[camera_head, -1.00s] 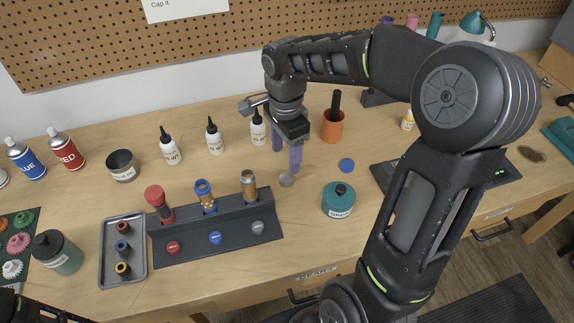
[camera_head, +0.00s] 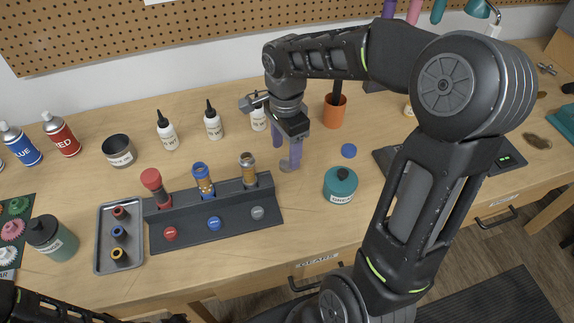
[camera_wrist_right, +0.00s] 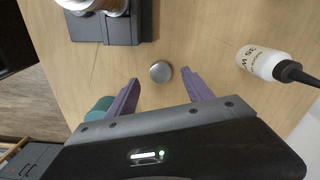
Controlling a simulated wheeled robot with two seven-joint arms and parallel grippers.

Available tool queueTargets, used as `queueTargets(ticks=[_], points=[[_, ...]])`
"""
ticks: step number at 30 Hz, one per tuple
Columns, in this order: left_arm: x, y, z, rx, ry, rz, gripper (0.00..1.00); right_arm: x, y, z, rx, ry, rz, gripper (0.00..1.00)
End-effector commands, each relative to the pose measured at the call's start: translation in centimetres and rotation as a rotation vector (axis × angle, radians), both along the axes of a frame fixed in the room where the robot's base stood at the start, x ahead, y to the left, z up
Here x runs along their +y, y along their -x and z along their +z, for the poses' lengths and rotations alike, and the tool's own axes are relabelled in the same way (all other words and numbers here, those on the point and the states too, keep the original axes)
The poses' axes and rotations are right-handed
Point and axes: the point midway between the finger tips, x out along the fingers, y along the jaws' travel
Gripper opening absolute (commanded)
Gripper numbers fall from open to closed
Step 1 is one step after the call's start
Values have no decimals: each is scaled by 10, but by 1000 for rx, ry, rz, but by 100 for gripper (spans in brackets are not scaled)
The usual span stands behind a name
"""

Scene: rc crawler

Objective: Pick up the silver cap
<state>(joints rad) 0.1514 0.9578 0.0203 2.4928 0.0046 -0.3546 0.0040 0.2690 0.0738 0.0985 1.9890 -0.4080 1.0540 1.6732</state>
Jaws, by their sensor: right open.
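The silver cap (camera_wrist_right: 160,71) is a small round grey disc lying flat on the wooden table. In the wrist view it lies between and slightly beyond the two purple fingertips of my right gripper (camera_wrist_right: 160,80), with a gap on each side. The right gripper is open, empty and pointing down. Part of my left arm shows at the lower left edge of the head view; its jaws do not show.
A dark rack (camera_head: 205,232) with red, blue and silver-capped tubes stands left of the cap. A teal jar (camera_head: 340,186) is to the right, near a blue disc (camera_head: 349,150).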

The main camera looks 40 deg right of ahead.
Motion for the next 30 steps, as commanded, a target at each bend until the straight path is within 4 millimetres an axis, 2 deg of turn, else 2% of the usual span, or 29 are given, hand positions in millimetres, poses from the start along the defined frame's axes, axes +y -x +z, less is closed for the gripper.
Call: queueTargets(ticks=[1,3,7,26,30], points=[[0,-1,-11,-2,2,-1,0,0,1,-15,3,0,0,60],[-1,-1,-17,-4,3,-1,0,1,1,-26,3,-1,0,60],[-1,-2,-24,-7,6,-2,0,1,0,-38,2,-1,0,60],[-1,-3,-22,-9,6,-2,0,1,0,-38,1,0,0,60],[-1,-3,-22,-9,6,-2,0,1,0,-38,1,0,0,50]])
